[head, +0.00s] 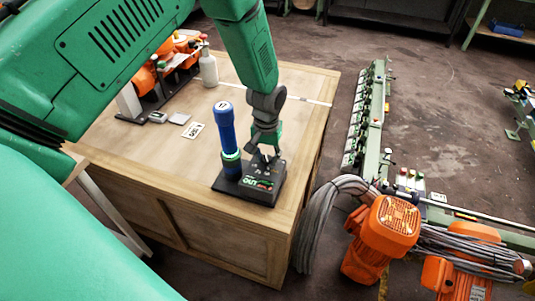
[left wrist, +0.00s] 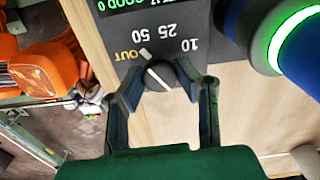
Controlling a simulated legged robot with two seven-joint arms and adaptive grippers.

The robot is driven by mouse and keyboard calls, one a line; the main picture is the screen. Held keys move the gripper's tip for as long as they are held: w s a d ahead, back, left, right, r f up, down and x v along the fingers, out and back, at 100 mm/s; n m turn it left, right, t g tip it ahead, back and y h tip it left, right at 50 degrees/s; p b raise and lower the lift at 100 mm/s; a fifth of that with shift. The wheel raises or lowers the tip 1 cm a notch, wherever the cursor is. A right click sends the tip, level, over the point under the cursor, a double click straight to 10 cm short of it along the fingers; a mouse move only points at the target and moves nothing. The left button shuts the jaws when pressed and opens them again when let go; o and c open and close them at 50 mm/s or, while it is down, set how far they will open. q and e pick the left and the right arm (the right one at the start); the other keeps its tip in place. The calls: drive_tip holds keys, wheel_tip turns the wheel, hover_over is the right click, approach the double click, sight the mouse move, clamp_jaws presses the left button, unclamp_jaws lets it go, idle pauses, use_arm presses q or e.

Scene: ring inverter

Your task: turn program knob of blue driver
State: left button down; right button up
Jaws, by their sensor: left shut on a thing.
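The blue driver (head: 226,128) stands upright in a black base (head: 232,190) on the wooden table, with a glowing green ring near its lower end. In the left wrist view its blue body (left wrist: 295,45) is at the upper right. The dark round program knob (left wrist: 160,74) sits on the base panel, with a white pointer line and the printed labels 10, 25, 50 and OUT around it. My left gripper (left wrist: 161,78) is shut on the knob, one finger on each side. In the head view the gripper (head: 266,150) is over the base and largely hides the knob. My right gripper is not in view.
The wooden table (head: 150,175) also carries a white bottle (head: 208,68), a label card (head: 193,130) and orange equipment at the back left. Orange motors (head: 385,230) with grey cables and a green rail machine (head: 368,115) stand to the right of the table.

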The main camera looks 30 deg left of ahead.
sight(267, 157)
use_arm(q)
drive_tip(key=shift+w+a+r+m+p, duration=0.1)
drive_tip(key=shift+w+m+p, duration=0.05)
drive_tip(key=shift+m, duration=0.4)
drive_tip(key=shift+w+r+m+p, duration=0.1)
drive_tip(key=shift+w+m+p, duration=0.05)
drive_tip(key=shift+m, duration=0.4)
drive_tip(key=c, duration=1.3)
unclamp_jaws()
drive_tip(key=shift+o, duration=0.6)
drive_tip(key=shift+s, duration=0.15)
wheel_tip(267, 157, up, 12)
drive_tip(key=shift+f, duration=0.15)
